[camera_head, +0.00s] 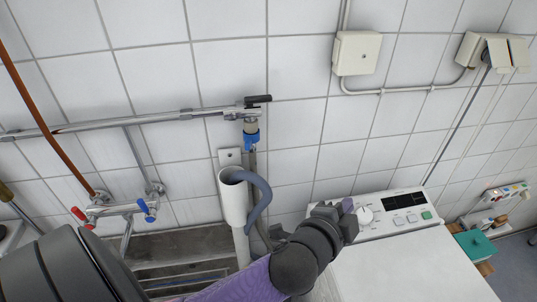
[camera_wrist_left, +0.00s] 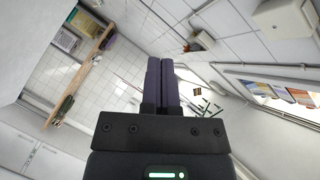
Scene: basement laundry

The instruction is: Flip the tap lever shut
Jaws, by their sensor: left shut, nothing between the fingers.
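The tap lever (camera_head: 259,99) is a small dark handle on the valve at the right end of the horizontal wall pipe (camera_head: 150,120). It lies roughly level, in line with the pipe. A blue hose fitting (camera_head: 251,138) hangs below the valve. My left gripper (camera_head: 347,205) is below and to the right of the lever, clearly apart from it, near the washing machine's control panel. In the left wrist view its two dark fingers (camera_wrist_left: 161,80) are together with nothing between them. The lever cannot be made out in that view. My right gripper is not in view.
A white standpipe (camera_head: 233,200) with a grey hose (camera_head: 262,195) stands below the valve. A mixer tap (camera_head: 115,208) with red and blue handles is over a sink at left. The white washing machine (camera_head: 410,265) is at right. A junction box (camera_head: 357,53) is on the wall.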

